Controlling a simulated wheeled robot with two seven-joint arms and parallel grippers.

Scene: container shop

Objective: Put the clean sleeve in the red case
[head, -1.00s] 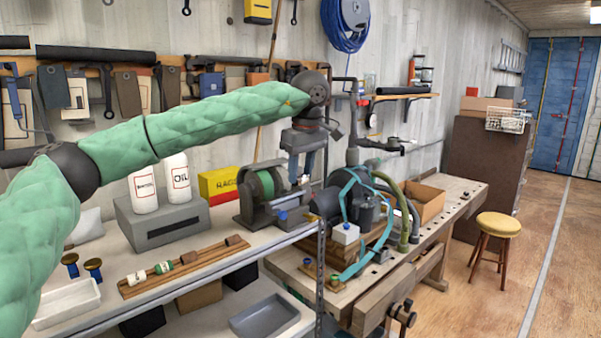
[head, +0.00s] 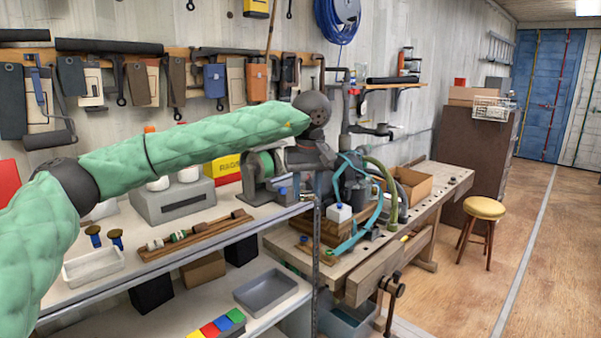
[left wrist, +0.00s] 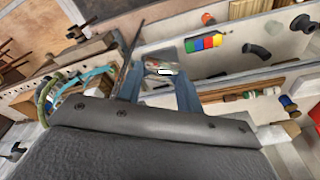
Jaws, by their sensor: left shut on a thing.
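My left gripper (head: 322,186) hangs in front of the pipes and hoses at the workbench, partly lost against them. In the left wrist view its two blue fingers (left wrist: 160,88) are shut on a small pale and brownish piece with a white patch (left wrist: 163,71), likely the sleeve; whether it is clean I cannot tell. In the head view this piece is not clear. A bright red panel (head: 8,182) at the left edge, partly behind my arm, may be the red case. White and green sleeves (head: 178,237) sit on a wooden rack (head: 212,232). My right gripper is not in view.
The workbench (head: 428,215) carries hoses and a cardboard box (head: 413,187). The shelf (head: 215,240) has a white tray (head: 93,266) and a grey box (head: 172,202). Below are a grey tray (head: 265,291) and coloured blocks (head: 217,325). A stool (head: 484,208) stands right.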

